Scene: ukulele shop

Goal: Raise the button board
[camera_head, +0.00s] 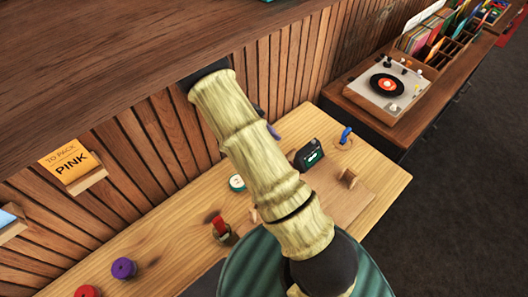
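A flat, lighter wooden board (346,205) lies on the bench top at the right, partly hidden by my arm. A small upright wooden piece (348,178) stands on it. I cannot tell for certain whether this is the button board, and no buttons can be made out on it. My pale yellow, ribbed arm crosses the middle of the view, from bottom right to upper left, and covers part of the bench. My gripper cannot be made out.
The wooden bench (385,178) holds a dark green box (309,155), a blue-handled item (345,136), a round dial (237,183), a red-topped item (220,226), and purple (124,268) and red (87,292) spools. A turntable (388,88) stands beyond. A slatted wall (180,135) bounds the back.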

